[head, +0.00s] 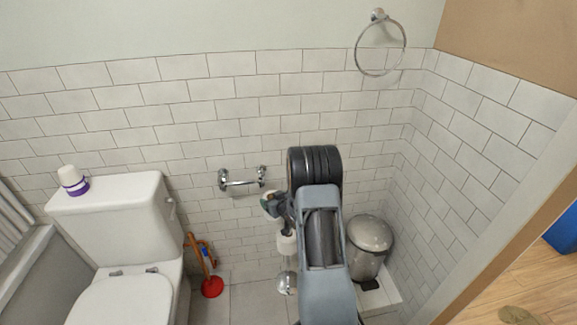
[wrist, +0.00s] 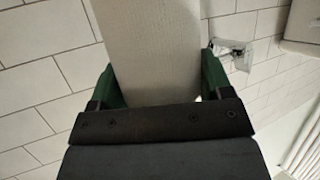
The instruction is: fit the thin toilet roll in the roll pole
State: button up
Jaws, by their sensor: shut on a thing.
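My gripper (wrist: 160,85) is shut on a whitish toilet roll (wrist: 150,45), which runs up out of the top of the wrist view between the green fingers. In the head view my gripper (head: 273,205) is partly hidden behind my arm, and the held roll cannot be made out for certain. A chrome wall holder with an empty bar (head: 242,183) is to the left of my gripper and also shows in the wrist view (wrist: 232,52), apart from the roll. Below my gripper, a metal floor stand (head: 287,283) shows under a white roll-like shape (head: 287,244); I cannot tell whether they touch.
A white toilet (head: 110,225) stands at the left with a white and purple bottle (head: 73,180) on its tank. A red plunger (head: 212,287) stands beside it. A metal bin (head: 370,245) is at the right. A towel ring (head: 381,48) hangs high on the tiled wall.

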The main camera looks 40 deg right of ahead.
jog(key=s+d+r+p, duration=0.1)
jog(key=d+r+p, duration=0.2)
jog(key=d+r, duration=0.2)
jog(key=shift+s+d+r, duration=0.25)
jog(key=shift+d, duration=0.35)
jog(key=shift+s+f+b, duration=0.1)
jog(key=shift+f+b, duration=2.4)
jog(key=shift+f, duration=0.4)
jog(key=shift+f+b, duration=4.35)
jog(key=shift+f, duration=0.5)
